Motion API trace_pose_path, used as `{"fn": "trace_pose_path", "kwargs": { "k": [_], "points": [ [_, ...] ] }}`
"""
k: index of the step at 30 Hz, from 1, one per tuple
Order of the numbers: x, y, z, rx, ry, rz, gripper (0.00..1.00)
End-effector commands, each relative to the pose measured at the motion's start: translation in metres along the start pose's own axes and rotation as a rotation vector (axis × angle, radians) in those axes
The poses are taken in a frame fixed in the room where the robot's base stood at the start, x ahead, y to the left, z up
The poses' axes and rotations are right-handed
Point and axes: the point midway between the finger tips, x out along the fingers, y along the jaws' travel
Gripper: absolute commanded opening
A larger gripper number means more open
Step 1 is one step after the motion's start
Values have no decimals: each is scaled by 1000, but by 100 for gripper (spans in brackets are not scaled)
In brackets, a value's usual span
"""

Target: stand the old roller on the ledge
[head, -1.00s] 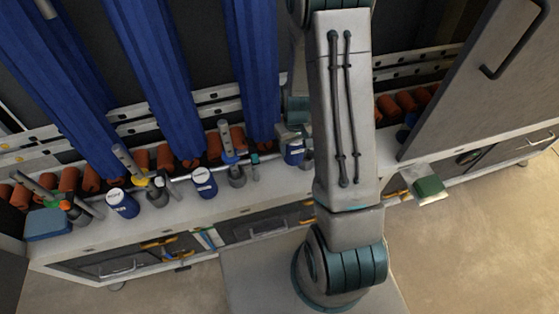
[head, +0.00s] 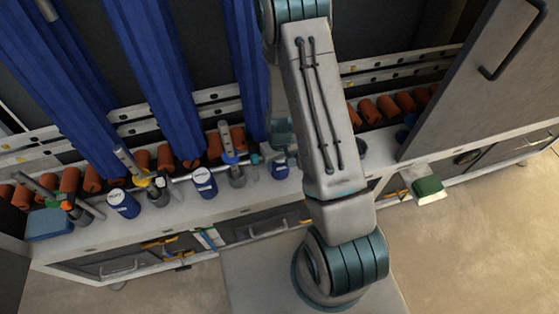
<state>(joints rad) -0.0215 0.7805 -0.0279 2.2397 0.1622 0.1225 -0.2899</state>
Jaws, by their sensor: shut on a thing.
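The end of my arm, with my gripper (head: 283,154), shows small at the ledge (head: 244,197), just left of my forearm. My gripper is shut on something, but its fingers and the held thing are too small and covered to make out. I cannot tell from this view whether it is the old roller. Several orange rollers lie in a row along the back of the ledge, some left (head: 143,159) and some right (head: 386,107) of my arm. A blue and white piece (head: 279,172) shows just below my gripper, partly covered.
Blue and white cans (head: 123,203) (head: 204,183) and upright grey fittings (head: 236,173) stand along the ledge. Tall blue brushes (head: 160,80) hang behind. A blue block (head: 49,223) lies at the left end. A grey door (head: 470,75) stands open at right.

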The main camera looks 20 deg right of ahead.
Motion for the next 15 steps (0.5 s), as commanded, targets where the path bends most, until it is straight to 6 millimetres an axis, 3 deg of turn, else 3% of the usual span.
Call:
{"fn": "trace_pose_path", "kwargs": {
  "k": [5,6,7,15],
  "points": [
    [5,0,0,0,0,0,29],
    [3,0,0,0,0,0,68],
    [3,0,0,0,0,0,76],
    [2,0,0,0,-1,0,78]
  ]
}}
